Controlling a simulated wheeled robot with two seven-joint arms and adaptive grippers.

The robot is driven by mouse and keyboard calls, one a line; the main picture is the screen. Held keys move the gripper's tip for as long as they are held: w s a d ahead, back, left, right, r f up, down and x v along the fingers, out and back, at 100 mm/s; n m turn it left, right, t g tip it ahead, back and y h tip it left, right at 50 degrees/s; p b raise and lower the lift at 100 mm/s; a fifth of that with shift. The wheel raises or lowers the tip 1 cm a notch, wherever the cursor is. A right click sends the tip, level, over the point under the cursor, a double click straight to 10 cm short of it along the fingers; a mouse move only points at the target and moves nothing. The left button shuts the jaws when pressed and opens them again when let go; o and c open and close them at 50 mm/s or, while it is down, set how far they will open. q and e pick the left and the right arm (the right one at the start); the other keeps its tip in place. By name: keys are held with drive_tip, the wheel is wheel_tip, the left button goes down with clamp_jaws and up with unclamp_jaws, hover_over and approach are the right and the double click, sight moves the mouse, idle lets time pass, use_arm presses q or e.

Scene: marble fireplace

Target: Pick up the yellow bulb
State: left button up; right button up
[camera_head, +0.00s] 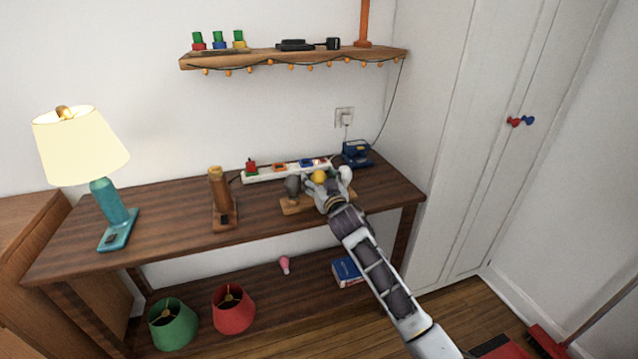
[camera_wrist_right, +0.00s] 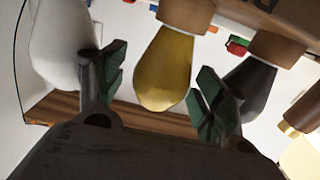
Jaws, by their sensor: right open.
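The yellow bulb (camera_wrist_right: 165,70) hangs in the right wrist view from a tan socket and sits between the two green-padded fingers of my right gripper (camera_wrist_right: 155,88). The fingers are apart, with a gap on the bulb's right side and on its left. In the head view the yellow bulb (camera_head: 319,176) shows at the tip of my right arm, above a wooden holder (camera_head: 291,209) on the table. A white bulb (camera_wrist_right: 62,45) is left of the fingers and a dark grey bulb (camera_wrist_right: 250,85) right of them in the wrist view. My left gripper is not in view.
The table (camera_head: 170,212) also bears a teal lamp (camera_head: 108,205), a wooden lamp base (camera_head: 222,200), a power strip (camera_head: 265,176) and a blue device (camera_head: 356,152). A pink bulb (camera_head: 284,265), two lampshades and a blue box (camera_head: 346,271) are on the lower shelf. A wall shelf (camera_head: 290,56) hangs above.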

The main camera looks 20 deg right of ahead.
drive_tip(key=c, duration=1.1)
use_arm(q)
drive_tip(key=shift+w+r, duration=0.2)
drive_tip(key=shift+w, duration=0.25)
use_arm(e)
drive_tip(key=shift+r, duration=0.45)
wheel_tip(320, 180, up, 8)
drive_tip(key=shift+f+p, duration=0.15)
drive_tip(key=shift+p, duration=1.05)
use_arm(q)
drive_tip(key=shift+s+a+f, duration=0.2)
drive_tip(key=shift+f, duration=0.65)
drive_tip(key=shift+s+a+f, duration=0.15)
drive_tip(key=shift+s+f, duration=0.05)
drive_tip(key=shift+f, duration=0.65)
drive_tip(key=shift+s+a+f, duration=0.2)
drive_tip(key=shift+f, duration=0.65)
use_arm(e)
drive_tip(key=shift+r, duration=0.75)
